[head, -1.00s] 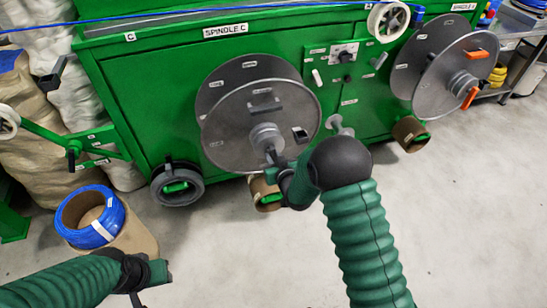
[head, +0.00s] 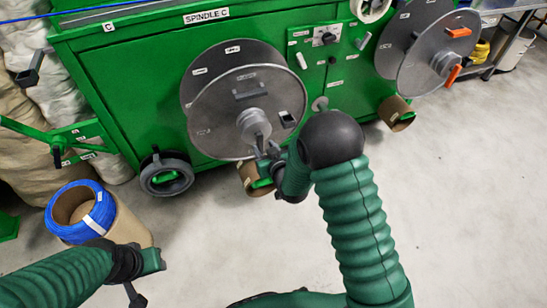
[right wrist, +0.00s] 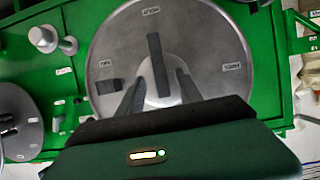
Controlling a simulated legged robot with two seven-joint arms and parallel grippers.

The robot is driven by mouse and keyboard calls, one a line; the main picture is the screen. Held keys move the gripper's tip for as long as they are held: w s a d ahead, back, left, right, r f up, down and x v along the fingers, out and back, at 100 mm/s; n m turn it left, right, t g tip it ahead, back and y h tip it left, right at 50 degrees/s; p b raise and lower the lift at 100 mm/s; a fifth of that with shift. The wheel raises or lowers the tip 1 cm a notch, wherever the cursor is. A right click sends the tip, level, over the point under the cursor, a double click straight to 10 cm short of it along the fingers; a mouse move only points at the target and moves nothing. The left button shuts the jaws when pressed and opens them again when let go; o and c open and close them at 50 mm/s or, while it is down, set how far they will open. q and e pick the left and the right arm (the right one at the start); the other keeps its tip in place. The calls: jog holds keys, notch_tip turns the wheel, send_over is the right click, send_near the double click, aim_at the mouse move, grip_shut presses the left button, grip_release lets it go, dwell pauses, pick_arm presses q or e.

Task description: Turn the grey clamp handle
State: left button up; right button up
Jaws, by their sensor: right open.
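The grey clamp handle (right wrist: 157,65) is a dark bar across the end of the pale hub of the Spindle C disc. In the right wrist view it stands upright between the two fingers of my right gripper (right wrist: 159,88), which is open around it with a gap on both sides. In the head view the right gripper (head: 267,152) is at the hub (head: 253,119), and the arm partly hides it. The large grey disc (head: 220,120) carries another dark bar and a dark block. My left gripper (head: 148,268) is low at the left, away from the disc; its jaw opening is unclear.
The green cabinet (head: 120,70) stands behind the disc. A second disc (head: 420,60) with orange handles is at the right. A blue cable coil (head: 98,222) sits on a cardboard tube near my left arm. A dark ring (head: 165,175) is low on the cabinet. The floor at right is clear.

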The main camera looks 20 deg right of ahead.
jog(key=p+v, duration=0.2)
jog(key=v, duration=1.1)
jog(key=shift+p, duration=0.3)
jog(key=shift+f, duration=0.15)
jog(key=s+d+r+g, duration=0.1)
jog(key=s+r+g, duration=0.2)
jog(key=s+g, duration=1.1)
notch_tip(320, 180, up, 24)
jog(key=s+t+p, duration=0.2)
jog(key=t+p, duration=0.1)
jog(key=p, duration=2.1)
jog(key=shift+s+m+p, duration=0.3)
jog(key=shift+f, duration=0.1)
